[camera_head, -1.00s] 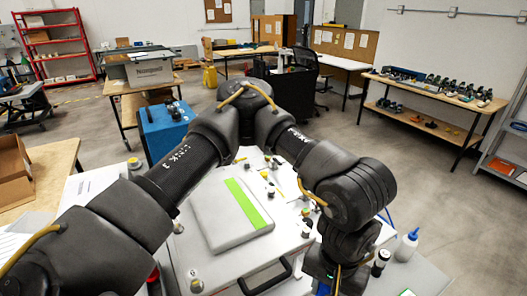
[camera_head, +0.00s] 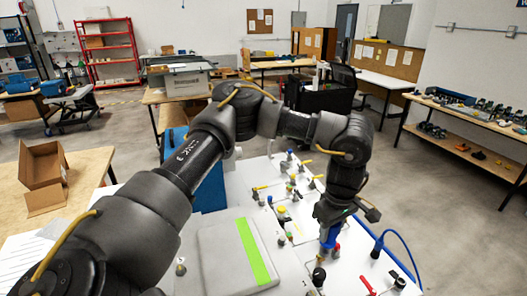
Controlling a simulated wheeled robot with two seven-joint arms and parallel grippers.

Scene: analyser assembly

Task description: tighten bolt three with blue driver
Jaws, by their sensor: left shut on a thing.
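My left gripper (camera_head: 333,215) hangs down over the right part of the white analyser panel (camera_head: 270,215). It is shut on the blue driver (camera_head: 329,236), which points down toward the panel; its tip and what lies under it are hard to make out. A bit of red shows next to the driver's lower end. Several knobs, valves and fittings stand on the panel around it, but I cannot tell which is bolt three. My right gripper is out of view.
A grey cover with a green stripe (camera_head: 257,255) lies on the panel at left. A blue box (camera_head: 205,190) stands behind my arm. A cardboard box (camera_head: 43,175) is on the left table.

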